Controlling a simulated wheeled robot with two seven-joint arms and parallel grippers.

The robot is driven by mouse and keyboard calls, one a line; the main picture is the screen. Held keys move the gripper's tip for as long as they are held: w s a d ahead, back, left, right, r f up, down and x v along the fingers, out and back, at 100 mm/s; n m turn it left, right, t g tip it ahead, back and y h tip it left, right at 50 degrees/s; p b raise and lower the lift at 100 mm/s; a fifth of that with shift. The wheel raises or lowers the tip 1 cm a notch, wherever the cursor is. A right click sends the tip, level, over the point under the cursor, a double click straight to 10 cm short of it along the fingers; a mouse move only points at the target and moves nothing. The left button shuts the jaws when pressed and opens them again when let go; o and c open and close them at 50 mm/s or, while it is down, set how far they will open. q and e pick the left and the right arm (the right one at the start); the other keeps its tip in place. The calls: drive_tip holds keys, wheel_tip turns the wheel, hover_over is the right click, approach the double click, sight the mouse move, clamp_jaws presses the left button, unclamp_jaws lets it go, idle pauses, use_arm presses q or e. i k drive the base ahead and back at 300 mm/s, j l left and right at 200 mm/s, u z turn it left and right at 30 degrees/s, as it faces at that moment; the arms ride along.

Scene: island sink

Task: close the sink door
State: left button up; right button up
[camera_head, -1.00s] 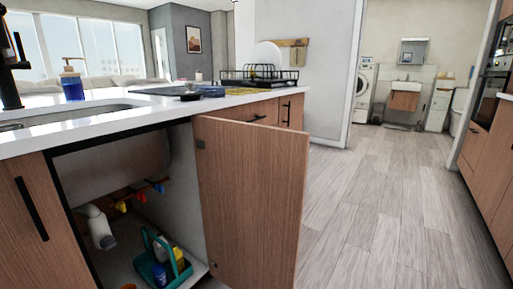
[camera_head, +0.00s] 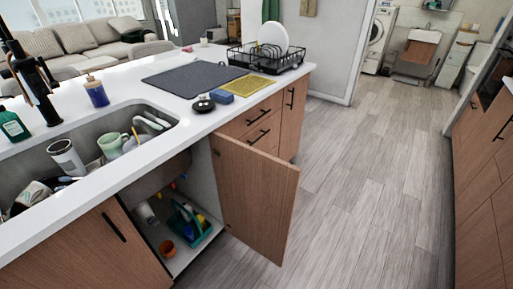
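The sink door (camera_head: 254,200) is a brown wooden cabinet panel below the counter. It stands wide open, swung out to the right of the cabinet opening. The open sink cabinet (camera_head: 180,256) shows a teal caddy (camera_head: 190,224) with bottles, an orange-brown pot (camera_head: 168,248) and a white pipe (camera_head: 147,213) inside. The sink (camera_head: 95,130) above holds mugs and other dishes. Neither of my grippers is in view.
The white counter (camera_head: 185,105) carries a dark mat (camera_head: 195,78), a yellow mat (camera_head: 250,86), a blue sponge (camera_head: 221,97) and a dish rack (camera_head: 262,60). A soap bottle (camera_head: 96,92) stands behind the sink. The wooden floor (camera_head: 365,165) right of the door is clear.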

sight(258, 190)
drive_tip(key=i+l+u, duration=0.65)
drive_tip(key=l+u, duration=0.3)
drive_tip(key=i+l+u, duration=0.15)
drive_tip(key=l+u, duration=0.3)
drive_tip(key=l, duration=0.25)
drive_tip(key=l+u, duration=0.5)
drive_tip(key=l, duration=0.15)
drive_tip(key=l+u, duration=0.45)
drive_tip(key=l, duration=0.25)
drive_tip(key=k+l+u, duration=0.25)
drive_tip(key=l+u, duration=0.25)
drive_tip(key=l, duration=0.15)
